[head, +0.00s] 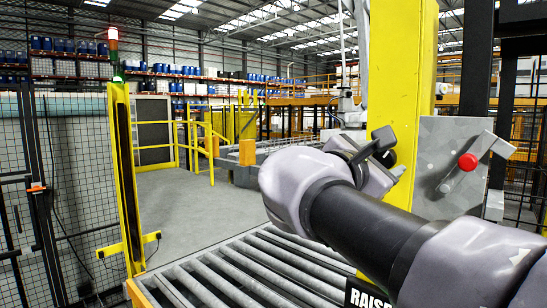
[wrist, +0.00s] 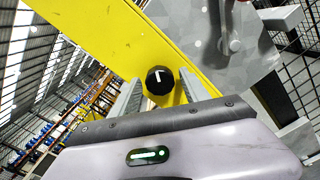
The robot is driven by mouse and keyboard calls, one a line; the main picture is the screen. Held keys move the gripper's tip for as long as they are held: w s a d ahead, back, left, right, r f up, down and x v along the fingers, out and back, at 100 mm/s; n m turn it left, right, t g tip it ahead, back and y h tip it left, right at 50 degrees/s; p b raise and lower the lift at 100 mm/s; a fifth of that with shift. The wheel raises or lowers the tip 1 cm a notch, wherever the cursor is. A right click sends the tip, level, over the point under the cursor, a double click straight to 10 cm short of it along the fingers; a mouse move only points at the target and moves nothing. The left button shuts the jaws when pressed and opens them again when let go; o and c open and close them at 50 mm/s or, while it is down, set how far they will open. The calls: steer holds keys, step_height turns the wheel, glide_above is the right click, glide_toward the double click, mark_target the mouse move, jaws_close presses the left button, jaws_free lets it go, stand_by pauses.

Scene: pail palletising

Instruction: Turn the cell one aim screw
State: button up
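A round black screw knob (wrist: 160,79) with a white mark on its face sits against the yellow post (wrist: 95,35) in the wrist view. I take it to be the aim screw. My gripper (wrist: 160,84) is open, with one finger on each side of the knob. A narrow gap seems to show on both sides, so I see no firm contact. In the head view my gripper (head: 384,158) is at the yellow post (head: 402,85), and the knob cannot be clearly told from the dark parts there.
A grey plate (head: 440,140) with a red-knobbed lever (head: 467,161) is right of the post. A roller conveyor (head: 230,272) runs below my arm. A yellow post (head: 125,180) with a red-topped lamp and mesh fencing (head: 75,160) stand left. Open floor (head: 175,205) lies beyond.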

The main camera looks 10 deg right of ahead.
stand_by(0.3)
steer(key=p+v, duration=0.4)
steer(key=v, duration=1.3)
steer(key=s+d+f+m+g+y+b, duration=0.25)
steer(key=f+b, duration=0.45)
steer(key=f, duration=0.6)
steer(key=s+d+f+m+g+y+b, duration=0.25)
steer(key=f+b, duration=0.35)
steer(key=f, duration=0.8)
steer(key=s+d+f+m+g+y+b, duration=0.1)
steer(key=s+f+m+y+b, duration=0.15)
steer(key=f+b, duration=0.75)
steer(key=s+a+f+m+y+b, duration=0.1)
steer(key=a+f+m+y+b, duration=0.2)
steer(key=f, duration=0.7)
steer(key=s+a+f+m+y+b, duration=0.2)
steer(key=f+m+b, duration=0.5)
steer(key=f, duration=0.4)
steer(key=s+a+f+m+y+b, duration=0.2)
steer(key=a+f+m+b, duration=0.3)
steer(key=f, duration=0.6)
steer(key=shift+s+m+t+y, duration=0.1)
steer(key=shift+m+t+y, duration=0.3)
steer(key=shift+y, duration=0.45)
